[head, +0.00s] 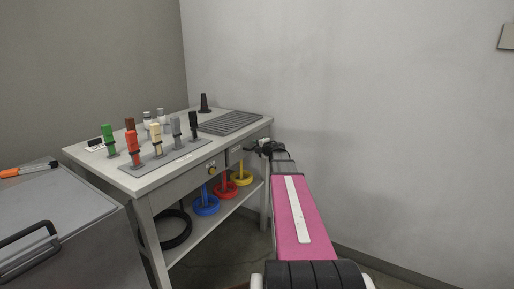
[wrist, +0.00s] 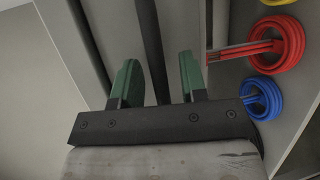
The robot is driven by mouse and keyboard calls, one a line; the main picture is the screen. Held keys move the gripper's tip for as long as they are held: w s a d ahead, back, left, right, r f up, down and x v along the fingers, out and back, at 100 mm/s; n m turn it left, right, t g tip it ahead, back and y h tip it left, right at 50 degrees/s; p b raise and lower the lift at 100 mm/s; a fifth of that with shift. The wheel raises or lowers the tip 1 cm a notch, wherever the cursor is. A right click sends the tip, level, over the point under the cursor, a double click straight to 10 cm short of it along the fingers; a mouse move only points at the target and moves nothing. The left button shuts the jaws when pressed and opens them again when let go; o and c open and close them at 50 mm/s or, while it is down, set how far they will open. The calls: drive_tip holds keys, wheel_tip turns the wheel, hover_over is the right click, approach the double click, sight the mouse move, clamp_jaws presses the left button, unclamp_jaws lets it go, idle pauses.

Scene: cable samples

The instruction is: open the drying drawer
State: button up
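The workbench has two drawer fronts under its top. The right drawer front (head: 236,153) has a small pale label and is partly hidden by my gripper. My gripper (head: 257,147) is at the right drawer front. In the wrist view my gripper (wrist: 158,78) has its two green fingers apart. A dark bar (wrist: 149,40), apparently the drawer handle, runs between them, with visible gaps on both sides.
Several coloured cable samples stand on the bench top (head: 150,176), beside a grey ribbed mat (head: 230,122). A grey cabinet (head: 60,225) stands at the front left. A bare wall is right.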

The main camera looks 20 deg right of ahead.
clamp_jaws()
drive_tip(key=shift+s+d, duration=0.1)
drive_tip(key=s+d, duration=0.8)
drive_tip(key=s, duration=0.3)
drive_tip(key=s+d, duration=0.9)
drive_tip(key=s, duration=0.2)
drive_tip(key=shift+s+d, duration=0.3)
unclamp_jaws()
drive_tip(key=shift+s, duration=0.1)
